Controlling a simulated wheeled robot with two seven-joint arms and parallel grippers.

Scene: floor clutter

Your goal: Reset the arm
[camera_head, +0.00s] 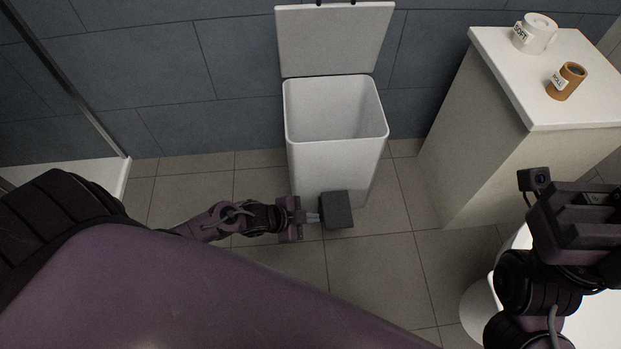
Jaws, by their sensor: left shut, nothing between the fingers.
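My left arm reaches in from the left, low over the floor. Its left gripper (336,211) is at the dark block at its end, just in front of the lower part of the white bin (335,130). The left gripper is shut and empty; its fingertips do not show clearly. My right gripper (588,215) is at the right edge, near the white rounded fixture. It is dark, seen from above and cut by the frame, and its fingers cannot be made out.
The bin stands open against the blue-grey tiled wall, its lid (335,40) raised; its inside looks empty. The tiled floor (375,270) in the middle is clear.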

